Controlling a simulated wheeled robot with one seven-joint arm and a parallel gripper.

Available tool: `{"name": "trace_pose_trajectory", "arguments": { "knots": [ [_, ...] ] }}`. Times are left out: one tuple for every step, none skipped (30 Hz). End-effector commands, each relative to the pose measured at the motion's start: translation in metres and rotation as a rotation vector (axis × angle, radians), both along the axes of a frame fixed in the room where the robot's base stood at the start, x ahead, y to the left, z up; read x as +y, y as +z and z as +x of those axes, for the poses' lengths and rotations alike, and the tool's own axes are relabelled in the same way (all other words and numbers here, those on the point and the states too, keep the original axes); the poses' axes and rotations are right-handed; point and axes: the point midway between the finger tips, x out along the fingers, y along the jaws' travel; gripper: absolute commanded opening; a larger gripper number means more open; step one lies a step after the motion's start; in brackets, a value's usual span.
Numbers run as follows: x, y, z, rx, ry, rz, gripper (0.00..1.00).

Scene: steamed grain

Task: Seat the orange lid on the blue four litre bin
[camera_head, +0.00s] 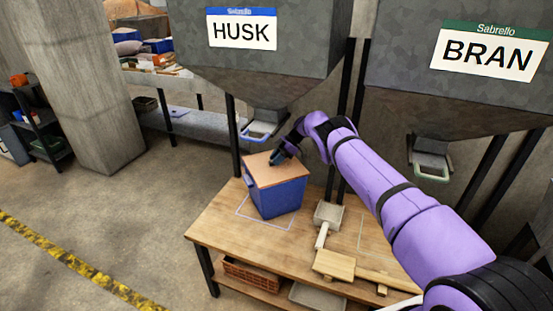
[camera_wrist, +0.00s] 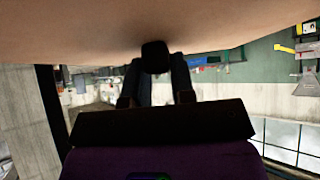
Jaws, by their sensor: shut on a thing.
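The blue bin (camera_head: 277,197) stands upright on the wooden table, within a pale outlined square. The orange lid (camera_head: 268,174) lies over the bin's top; I cannot tell whether it is flush with the rim all round. My gripper (camera_head: 278,157) is at the lid's upper side and is shut on its dark knob. In the wrist view the lid (camera_wrist: 110,25) fills the top as a broad tan surface, and the dark knob (camera_wrist: 155,57) sits between the fingertips of my gripper (camera_wrist: 156,72). The knob is mostly hidden by my gripper in the head view.
The wooden table (camera_head: 225,229) also bears a scoop (camera_head: 328,215) and a wooden block (camera_head: 334,264) right of the bin. The HUSK hopper (camera_head: 262,62) with its blue-framed outlet (camera_head: 258,132) hangs close behind. The BRAN hopper (camera_head: 470,75) is at right. Floor at left is clear.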

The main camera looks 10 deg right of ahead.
Motion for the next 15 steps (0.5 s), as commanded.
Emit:
{"name": "trace_pose_trajectory", "arguments": {
  "knots": [
    [0.0002, -0.0003, 0.0002, -0.001, 0.001, 0.0, 0.0],
    [0.0002, -0.0006, 0.0002, -0.001, 0.001, 0.0, 0.0],
    [0.0002, -0.0011, 0.0002, -0.001, 0.001, 0.0, 0.0],
    [0.0002, -0.0015, 0.0002, -0.001, 0.001, 0.0, 0.0],
    [0.0002, -0.0018, 0.0002, -0.001, 0.001, 0.0, 0.0],
    [0.0003, -0.0023, 0.0002, -0.001, 0.001, 0.0, 0.0],
    [0.0003, -0.0026, 0.0002, -0.001, 0.001, 0.001, 0.0],
    [0.0002, -0.0028, 0.0001, 0.0, 0.0, 0.001, 0.0],
    [0.0002, -0.003, 0.0001, 0.0, 0.0, 0.001, 0.0],
    [0.0002, -0.0032, 0.0, 0.0, 0.0, 0.001, 0.0],
    [0.0002, -0.0033, 0.0, 0.0, 0.0, 0.001, 0.0],
    [0.0003, -0.0034, -0.0002, 0.0, 0.0, 0.001, 0.0],
    [0.0002, -0.0036, -0.0001, 0.0, 0.0, 0.001, 0.0],
    [0.0003, -0.0037, -0.0002, 0.0, 0.0, 0.001, 0.0],
    [0.0002, -0.0037, -0.0003, 0.0, 0.0, 0.001, 0.28]
  ]
}}
